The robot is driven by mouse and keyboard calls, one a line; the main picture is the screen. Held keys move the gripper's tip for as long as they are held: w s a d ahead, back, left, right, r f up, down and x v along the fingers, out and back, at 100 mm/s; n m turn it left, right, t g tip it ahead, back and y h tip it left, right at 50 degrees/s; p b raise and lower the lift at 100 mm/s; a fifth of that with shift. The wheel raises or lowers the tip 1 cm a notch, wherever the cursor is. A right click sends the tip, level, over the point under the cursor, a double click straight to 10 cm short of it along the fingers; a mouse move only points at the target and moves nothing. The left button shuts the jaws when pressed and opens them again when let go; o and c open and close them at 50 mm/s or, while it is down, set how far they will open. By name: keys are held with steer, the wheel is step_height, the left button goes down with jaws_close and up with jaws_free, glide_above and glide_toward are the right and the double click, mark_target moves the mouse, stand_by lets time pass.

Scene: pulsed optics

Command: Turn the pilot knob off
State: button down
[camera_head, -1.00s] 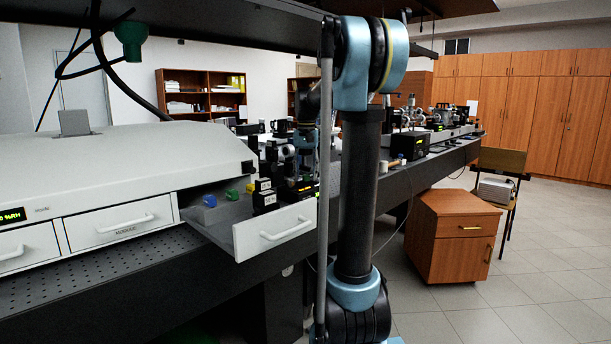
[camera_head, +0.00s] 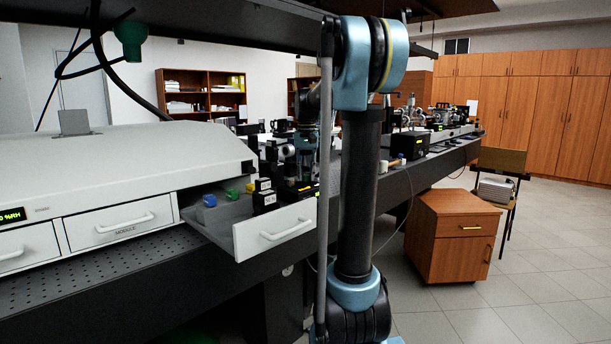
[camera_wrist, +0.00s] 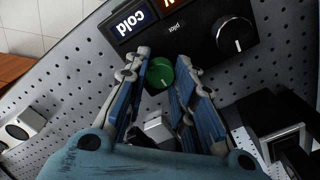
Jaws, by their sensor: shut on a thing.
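The green knob (camera_wrist: 160,75) is on the black control box (camera_wrist: 200,45), nearest the printed word "pilot", and bears a pale pointer mark. My gripper (camera_wrist: 164,68) has its two blue-padded fingers on either side of this knob and is shut on it. The finger sides hide part of the knob's rim. A black knob (camera_wrist: 236,36) with a white pointer line sits to the right on the same box. In the head view my arm covers much of the bench there, and the knob cannot be made out.
The box stands over a perforated bench top (camera_wrist: 66,82). A dark block with a white face (camera_wrist: 283,141) lies close to the right finger; a white block (camera_wrist: 27,124) is at left. In the head view an open drawer (camera_head: 275,233) juts out from the bench.

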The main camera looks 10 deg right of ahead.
mark_target(306, 175)
steer(key=c, duration=1.3)
jaws_free()
steer(key=shift+c, duration=0.2)
steer(key=shift+r, duration=0.1)
step_height(306, 175, up, 12)
